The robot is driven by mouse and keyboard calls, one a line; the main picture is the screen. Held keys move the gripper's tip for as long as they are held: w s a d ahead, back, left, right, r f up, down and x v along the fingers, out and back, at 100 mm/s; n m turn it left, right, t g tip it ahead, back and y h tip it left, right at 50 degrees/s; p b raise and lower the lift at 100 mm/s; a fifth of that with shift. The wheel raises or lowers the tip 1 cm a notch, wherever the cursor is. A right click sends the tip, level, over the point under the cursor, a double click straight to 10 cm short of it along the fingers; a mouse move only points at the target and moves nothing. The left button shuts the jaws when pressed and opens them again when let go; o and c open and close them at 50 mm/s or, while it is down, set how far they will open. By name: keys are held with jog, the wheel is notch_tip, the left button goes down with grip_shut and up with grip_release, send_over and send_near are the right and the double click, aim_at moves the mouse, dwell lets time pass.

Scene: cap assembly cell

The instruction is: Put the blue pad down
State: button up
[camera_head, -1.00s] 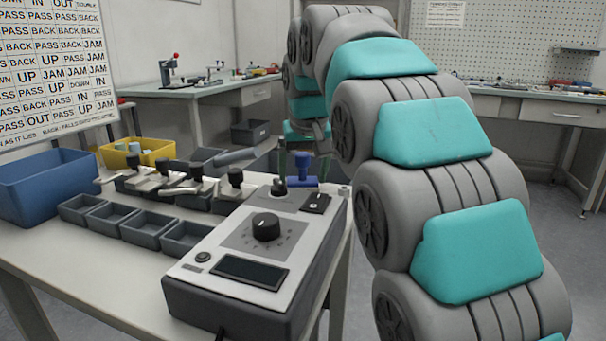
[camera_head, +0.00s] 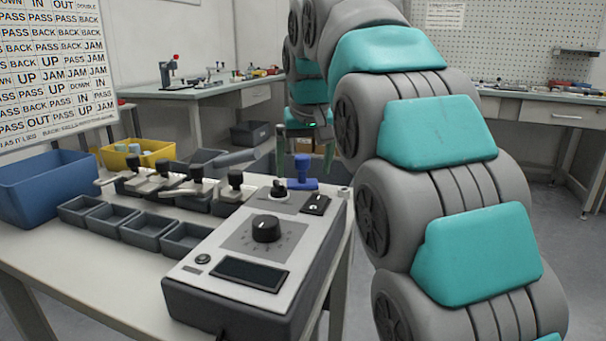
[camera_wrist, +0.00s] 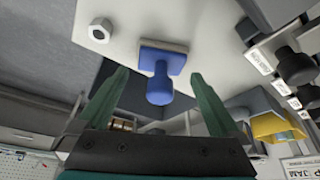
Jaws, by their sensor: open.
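The blue pad (camera_head: 301,171) stands upright at the far end of the bench, behind the control box, with its flat base down and its knob up. In the wrist view the blue pad (camera_wrist: 160,88) shows its square base against the pale surface and its round knob towards me. My gripper (camera_head: 305,153) is open and empty, just above and behind the pad. In the wrist view the green fingers of my gripper (camera_wrist: 160,76) are spread wide, one on each side of the pad, with clear gaps and no contact visible.
The control box (camera_head: 258,255) with a black dial stands in front of the pad. A white hex nut (camera_wrist: 100,30) lies beside the pad. Several toggle clamps and small grey trays (camera_head: 145,230) are to the left, with a blue bin (camera_head: 45,190) and a yellow bin (camera_head: 125,158).

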jog(key=p+v, duration=0.2)
jog(key=v, duration=0.7)
jog(key=shift+p, duration=0.4)
